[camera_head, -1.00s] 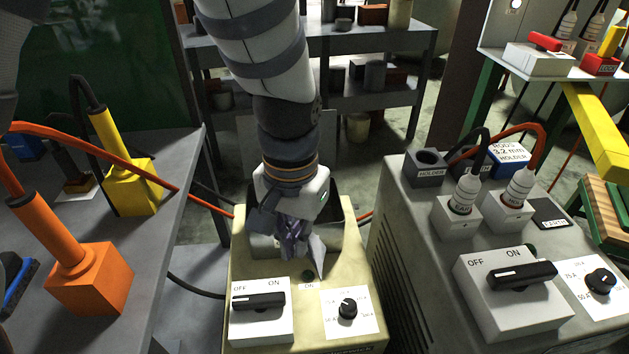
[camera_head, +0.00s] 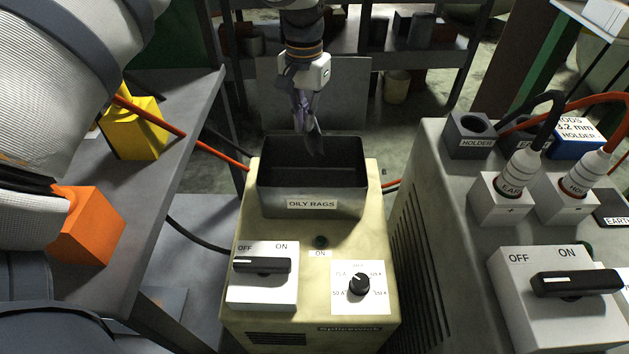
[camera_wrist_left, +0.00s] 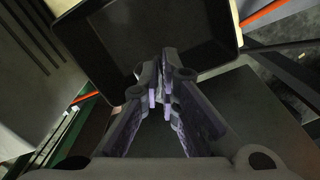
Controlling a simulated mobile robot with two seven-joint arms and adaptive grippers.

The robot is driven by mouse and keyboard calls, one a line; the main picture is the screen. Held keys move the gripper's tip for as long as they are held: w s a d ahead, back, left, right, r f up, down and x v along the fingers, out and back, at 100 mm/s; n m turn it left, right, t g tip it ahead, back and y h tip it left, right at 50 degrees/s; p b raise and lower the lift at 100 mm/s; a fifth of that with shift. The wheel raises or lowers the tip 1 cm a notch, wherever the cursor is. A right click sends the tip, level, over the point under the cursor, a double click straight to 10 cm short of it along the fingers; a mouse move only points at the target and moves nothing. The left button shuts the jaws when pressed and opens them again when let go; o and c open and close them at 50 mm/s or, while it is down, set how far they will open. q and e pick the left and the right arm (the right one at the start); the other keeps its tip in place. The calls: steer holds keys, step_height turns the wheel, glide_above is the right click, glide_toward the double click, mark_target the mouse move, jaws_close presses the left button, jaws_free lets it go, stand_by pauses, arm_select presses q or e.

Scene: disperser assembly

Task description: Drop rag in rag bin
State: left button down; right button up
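The rag bin (camera_head: 311,206) is an open dark metal box labelled OILY RAGS on top of the yellowish machine. Its inside looks dark and empty, and it also fills the top of the left wrist view (camera_wrist_left: 222,62). My left gripper (camera_head: 305,125) points down at the bin's far edge. In the left wrist view its fingers (camera_wrist_left: 160,78) converge, with tips close together near the bin's rim. Purplish-grey surfaces show along the fingers, and a small pale patch shows between them. I cannot make out a separate rag. My right gripper is not in view.
The yellowish machine (camera_head: 250,325) has an ON/OFF switch and a dial in front of the bin. A grey welding unit (camera_head: 425,190) with cable plugs stands right. A grey bench (camera_head: 190,125) with yellow and orange blocks is left. A shelf stands behind.

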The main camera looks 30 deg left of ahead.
arm_select(q)
step_height(320, 180, down, 4)
steer(key=shift+f+b, duration=0.25)
steer(key=shift+b, duration=0.3)
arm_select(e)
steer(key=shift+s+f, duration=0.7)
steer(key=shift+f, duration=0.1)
arm_select(q)
steer(key=shift+c, duration=2.4)
jaws_free()
step_height(320, 180, up, 6)
steer(key=shift+f+p, duration=0.25)
steer(key=shift+p, duration=0.6)
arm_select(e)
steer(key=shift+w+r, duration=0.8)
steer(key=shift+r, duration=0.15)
